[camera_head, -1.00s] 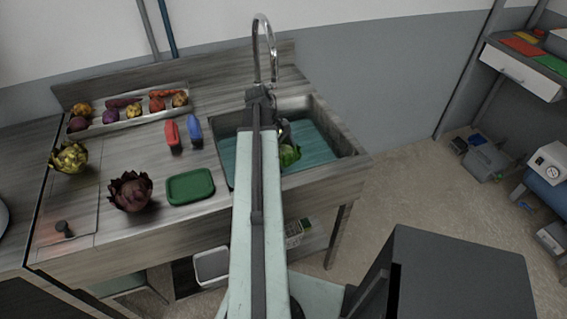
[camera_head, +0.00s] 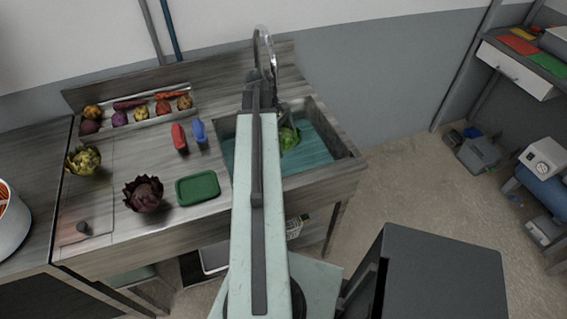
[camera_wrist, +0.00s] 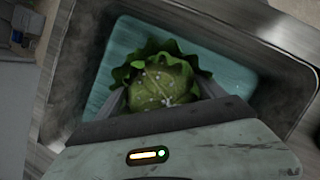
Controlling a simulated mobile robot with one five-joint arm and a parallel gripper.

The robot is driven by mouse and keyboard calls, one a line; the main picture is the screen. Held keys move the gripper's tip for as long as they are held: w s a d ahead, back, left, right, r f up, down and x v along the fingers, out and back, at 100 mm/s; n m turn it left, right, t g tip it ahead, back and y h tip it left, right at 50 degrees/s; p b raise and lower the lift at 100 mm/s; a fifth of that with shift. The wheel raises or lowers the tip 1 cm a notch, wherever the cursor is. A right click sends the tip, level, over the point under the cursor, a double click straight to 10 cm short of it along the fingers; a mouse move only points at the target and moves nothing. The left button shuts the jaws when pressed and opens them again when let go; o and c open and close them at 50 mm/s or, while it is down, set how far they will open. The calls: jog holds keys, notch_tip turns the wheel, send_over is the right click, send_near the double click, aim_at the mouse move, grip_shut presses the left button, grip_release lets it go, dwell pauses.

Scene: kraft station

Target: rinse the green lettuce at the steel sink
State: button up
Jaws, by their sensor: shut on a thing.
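The green lettuce (camera_head: 288,138) is in the steel sink (camera_head: 345,149), over its teal bottom (camera_head: 318,158). In the wrist view the lettuce (camera_wrist: 163,80) is a ruffled green head with light specks like water drops on it. My gripper (camera_wrist: 163,95) is shut on the lettuce, one finger at each side. In the head view my arm hides the left middle of the sink and most of the gripper. The curved faucet (camera_head: 267,55) stands at the back of the sink. I cannot tell whether water is running.
Left of the sink lie a green tray (camera_head: 197,188), a red bottle (camera_head: 179,138) and a blue bottle (camera_head: 199,131). A purple artichoke (camera_head: 144,194) and a green one (camera_head: 84,160) stand further left. A trough (camera_head: 150,116) of vegetables is behind.

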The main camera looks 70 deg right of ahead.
aim_at(287, 133)
jog(key=shift+r+p, duration=2.05)
jog(key=shift+r, duration=0.35)
